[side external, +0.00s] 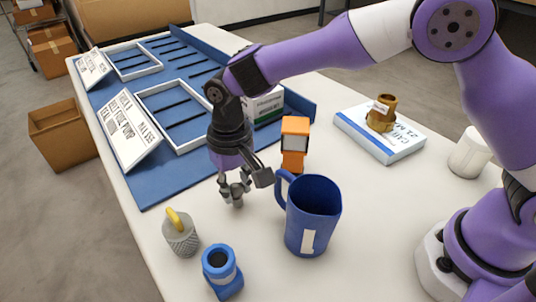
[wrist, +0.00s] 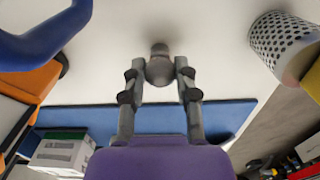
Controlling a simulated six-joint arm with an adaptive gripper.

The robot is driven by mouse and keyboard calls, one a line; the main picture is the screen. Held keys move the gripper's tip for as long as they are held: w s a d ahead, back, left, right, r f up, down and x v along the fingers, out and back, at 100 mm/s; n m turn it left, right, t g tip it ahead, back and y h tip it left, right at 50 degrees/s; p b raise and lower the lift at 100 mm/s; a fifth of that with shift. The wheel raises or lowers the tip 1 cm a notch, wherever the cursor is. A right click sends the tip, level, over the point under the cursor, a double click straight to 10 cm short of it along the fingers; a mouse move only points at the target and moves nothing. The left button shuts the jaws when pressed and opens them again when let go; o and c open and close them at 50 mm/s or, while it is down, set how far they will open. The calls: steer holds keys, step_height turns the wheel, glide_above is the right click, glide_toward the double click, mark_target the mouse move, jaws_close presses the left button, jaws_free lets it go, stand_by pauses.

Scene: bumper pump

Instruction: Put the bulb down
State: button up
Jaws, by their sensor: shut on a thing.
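The bulb is a small grey rounded piece (wrist: 160,70) with a narrower end, seen between the fingertips in the wrist view. My gripper (wrist: 160,80) is shut on it, one finger on each side. In the side view my gripper (side external: 235,190) points down, low over the white table (side external: 185,285), left of the blue mug. The bulb (side external: 237,201) is partly hidden by the fingers there, and I cannot tell whether it touches the table.
A blue mug (side external: 313,220) and an orange device (side external: 295,145) stand close on the right. A perforated grey cylinder with a yellow handle (side external: 180,235) and a blue fitting (side external: 222,272) stand in front. A blue mat (side external: 170,185) with white frames lies behind.

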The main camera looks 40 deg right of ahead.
mark_target(236, 184)
steer(key=shift+f, duration=0.1)
steer(key=o, duration=0.9)
steer(key=shift+r, duration=0.4)
steer(key=s+d+r+t, duration=0.1)
steer(key=d+r, duration=0.2)
steer(key=r, duration=0.5)
steer(key=d+r, duration=0.2)
steer(key=r, duration=0.5)
steer(key=s+d+f+t, duration=0.1)
steer(key=s+d+t, duration=0.3)
steer(key=s+d, duration=0.9)
steer(key=shift+d+t, duration=0.3)
steer(key=shift+d, duration=0.7)
